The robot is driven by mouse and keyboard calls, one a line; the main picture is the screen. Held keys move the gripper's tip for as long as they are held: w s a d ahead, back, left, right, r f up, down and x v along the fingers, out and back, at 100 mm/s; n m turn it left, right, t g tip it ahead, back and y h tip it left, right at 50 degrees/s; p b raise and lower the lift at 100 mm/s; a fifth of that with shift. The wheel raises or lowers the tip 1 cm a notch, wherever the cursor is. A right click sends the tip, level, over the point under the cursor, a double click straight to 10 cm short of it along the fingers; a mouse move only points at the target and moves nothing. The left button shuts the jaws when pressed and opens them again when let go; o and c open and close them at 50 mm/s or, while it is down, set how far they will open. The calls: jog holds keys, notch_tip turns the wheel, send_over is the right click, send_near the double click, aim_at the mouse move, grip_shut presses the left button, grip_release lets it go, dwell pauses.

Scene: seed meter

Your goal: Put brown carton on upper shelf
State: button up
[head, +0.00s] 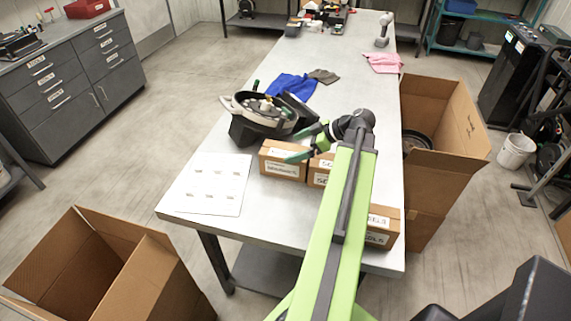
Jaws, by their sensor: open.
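Several small brown cartons with white labels stand in a row on the near part of the long grey table (215,140). The left carton (283,163) shows its top and front. The middle one (320,172) is partly hidden by my arm, and the right one (384,225) sits near the table's front edge. My gripper (294,146) has green fingers, spread open and empty, over or just behind the left carton; contact cannot be told. A green shelf unit (480,17) stands at the far right; which shelf is the upper shelf is unclear.
A seed meter (262,115) sits close behind the gripper, with a blue cloth (292,86) beyond. A white sheet (208,184) lies at left. Large open cardboard boxes stand left (75,250) and right (450,110) of the table.

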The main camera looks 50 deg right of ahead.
aim_at(284, 151)
jog(key=b+x, duration=0.3)
jog(key=x, duration=0.2)
jog(key=shift+w+a+f, duration=0.1)
jog(key=shift+a, duration=0.05)
jog(key=c, duration=2.1)
